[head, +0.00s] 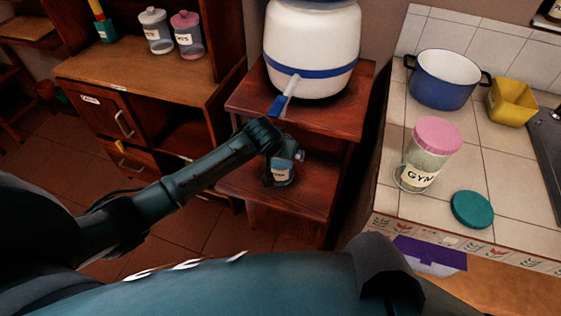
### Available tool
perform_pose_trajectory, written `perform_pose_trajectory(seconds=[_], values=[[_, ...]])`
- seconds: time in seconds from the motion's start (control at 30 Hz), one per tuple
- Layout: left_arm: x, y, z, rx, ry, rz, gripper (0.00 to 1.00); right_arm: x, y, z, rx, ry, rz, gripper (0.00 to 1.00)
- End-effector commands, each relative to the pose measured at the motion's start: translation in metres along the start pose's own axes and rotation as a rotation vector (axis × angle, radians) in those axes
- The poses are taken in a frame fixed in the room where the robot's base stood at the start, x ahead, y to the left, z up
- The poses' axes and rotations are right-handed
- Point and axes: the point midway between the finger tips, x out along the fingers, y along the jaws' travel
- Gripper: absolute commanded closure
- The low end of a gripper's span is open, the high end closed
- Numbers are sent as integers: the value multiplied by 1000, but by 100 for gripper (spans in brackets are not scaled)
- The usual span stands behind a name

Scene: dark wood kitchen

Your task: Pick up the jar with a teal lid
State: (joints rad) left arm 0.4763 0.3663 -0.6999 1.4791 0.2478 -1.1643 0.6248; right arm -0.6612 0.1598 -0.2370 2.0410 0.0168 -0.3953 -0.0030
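A small jar (281,175) with a pale label stands on the lower shelf of the red-brown wooden stand. Its top is mostly covered by my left gripper (287,155), so I cannot clearly tell its lid from the gripper; a bluish teal patch shows there. My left arm reaches in from the left, with the gripper at the jar's top, pointing down. I cannot make out the fingers or whether they are closed on the jar. A loose round teal lid (471,209) lies flat on the tiled counter. My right gripper is not in view.
The wooden stand (341,116) bears a large white and blue dispenser (312,45) with a tap above the jar. On the counter (387,200) are a pink-lidded jar (432,155), a blue pot (444,82) and a yellow bowl (513,101). Two jars stand on the left cabinet (130,75).

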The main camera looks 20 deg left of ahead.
Motion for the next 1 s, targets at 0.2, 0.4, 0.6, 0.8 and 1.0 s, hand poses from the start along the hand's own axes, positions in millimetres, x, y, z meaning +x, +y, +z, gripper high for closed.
perform_pose_trajectory(seconds=[0.2,0.4,0.6,0.8,1.0], values=[[3,0,0,1,1,1,3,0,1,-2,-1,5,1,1],[3,0,0,0,1,1,14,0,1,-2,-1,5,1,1],[3,0,0,0,0,0,31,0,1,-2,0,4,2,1],[3,0,0,0,0,0,47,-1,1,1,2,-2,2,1],[3,0,0,0,0,0,63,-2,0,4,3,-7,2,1]])
